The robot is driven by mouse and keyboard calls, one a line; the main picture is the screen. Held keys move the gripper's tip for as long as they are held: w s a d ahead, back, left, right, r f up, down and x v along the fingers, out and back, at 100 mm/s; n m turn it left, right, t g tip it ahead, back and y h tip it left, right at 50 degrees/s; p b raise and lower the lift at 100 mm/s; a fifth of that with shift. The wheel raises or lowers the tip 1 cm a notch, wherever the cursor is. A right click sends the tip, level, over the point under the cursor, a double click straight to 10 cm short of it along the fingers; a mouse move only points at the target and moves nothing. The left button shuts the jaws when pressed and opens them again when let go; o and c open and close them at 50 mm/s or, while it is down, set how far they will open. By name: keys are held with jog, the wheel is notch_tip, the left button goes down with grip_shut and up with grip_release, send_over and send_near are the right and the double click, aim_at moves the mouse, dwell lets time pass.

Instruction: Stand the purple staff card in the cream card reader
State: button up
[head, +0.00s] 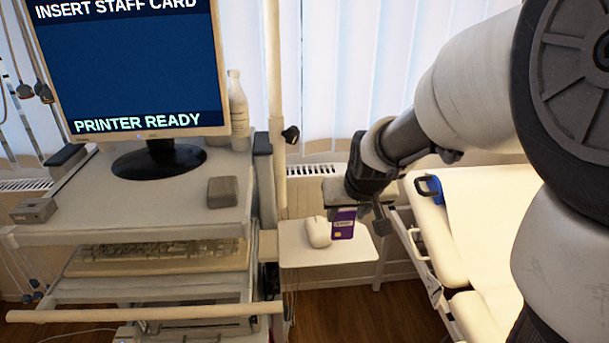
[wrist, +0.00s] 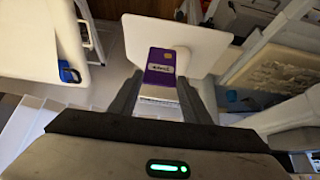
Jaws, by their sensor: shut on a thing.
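In the wrist view the card (wrist: 161,66) shows between the two dark fingers of my gripper (wrist: 160,92), with a white printed band nearer the palm. I cannot tell whether its lower edge touches the small white side tray (head: 300,256). The monitor (head: 140,60) reads "INSERT STAFF CARD" and "PRINTER READY".
A grey block (head: 221,192) stands on the cart top (head: 130,215). A pale vertical pole (head: 276,110) rises between cart and tray. A bed (head: 475,215) is at right.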

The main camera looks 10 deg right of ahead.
aim_at(343, 233)
jog(key=shift+f, duration=2.35)
jog(key=shift+f+b, duration=0.2)
jog(key=shift+b, duration=0.2)
jog(key=o, duration=0.9)
jog(key=shift+o, duration=0.2)
